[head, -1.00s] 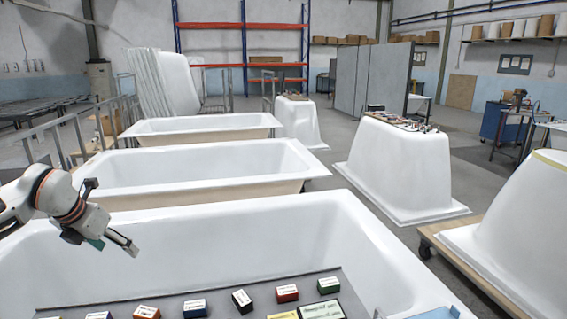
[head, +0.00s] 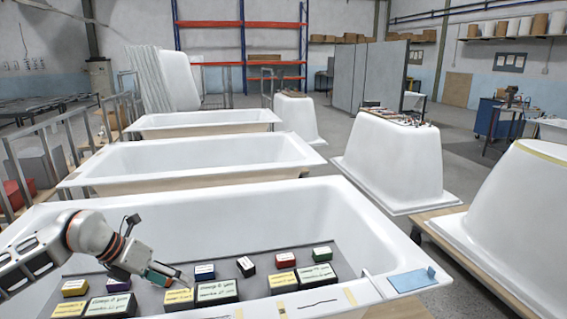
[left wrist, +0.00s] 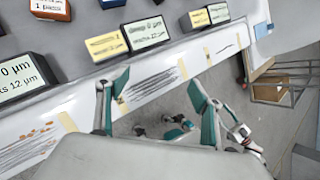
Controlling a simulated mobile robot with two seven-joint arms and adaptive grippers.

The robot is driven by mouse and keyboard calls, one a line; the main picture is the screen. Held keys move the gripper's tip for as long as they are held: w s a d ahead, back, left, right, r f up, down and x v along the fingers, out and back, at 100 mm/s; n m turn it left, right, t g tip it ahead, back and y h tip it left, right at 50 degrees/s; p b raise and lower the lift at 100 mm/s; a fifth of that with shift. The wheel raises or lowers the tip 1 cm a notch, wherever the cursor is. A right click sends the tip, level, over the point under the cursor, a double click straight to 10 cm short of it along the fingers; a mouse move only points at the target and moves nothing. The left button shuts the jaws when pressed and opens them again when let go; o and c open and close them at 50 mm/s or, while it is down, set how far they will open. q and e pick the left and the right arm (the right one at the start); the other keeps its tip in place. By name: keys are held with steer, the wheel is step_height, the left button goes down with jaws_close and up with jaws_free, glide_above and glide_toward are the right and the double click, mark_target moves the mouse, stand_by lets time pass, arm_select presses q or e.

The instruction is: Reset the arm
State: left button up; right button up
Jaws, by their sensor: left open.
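In the head view my left arm comes in from the left over the nearest white bathtub (head: 290,205). My left gripper (head: 172,276) is low over the grey board (head: 215,258) of labelled blocks, close to the yellow and black ones; whether it touches any is unclear. In the left wrist view the left gripper (left wrist: 160,98) has its two teal-padded fingers spread apart with nothing between them. Beyond them is a white edge strip with pencil-like marks and tape. My right gripper is not recognisable in either view.
Blue (head: 205,271), red (head: 285,260) and green (head: 322,254) blocks stand on the board. A blue sheet (head: 411,279) lies on the tub's right rim. More tubs stand behind; upturned tubs (head: 395,165) stand at right. Small dark and teal shapes below the wrist are unclear.

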arm_select(q)
steer(key=s+d+f+n+t+h+b, duration=0.1)
steer(key=s+d+n+h, duration=0.3)
steer(key=d, duration=0.7)
steer(key=s+d+f+n+t+h+b, duration=0.1)
steer(key=s+d+n+h, duration=0.2)
steer(key=s+d+h, duration=0.6)
steer(key=s+a+f+n+t+y+b, duration=0.1)
steer(key=a+f+n+t+y, duration=0.3)
steer(key=f+n+y, duration=0.5)
steer(key=s+a+f+n+t+y+b, duration=0.1)
steer(key=a+f+n+t+y, duration=0.3)
steer(key=f+n, duration=0.6)
steer(key=s+a+f+n+g+y, duration=0.3)
steer(key=s+f+n, duration=0.6)
steer(key=s+f, duration=0.3)
steer(key=shift+s+a+f+g+b, duration=0.15)
steer(key=shift+s+a+g+b, duration=0.35)
steer(key=shift+s, duration=0.35)
arm_select(e)
step_height(320, 180, down, 7)
steer(key=s, duration=0.2)
steer(key=shift+r, duration=0.2)
steer(key=shift+s, duration=0.1)
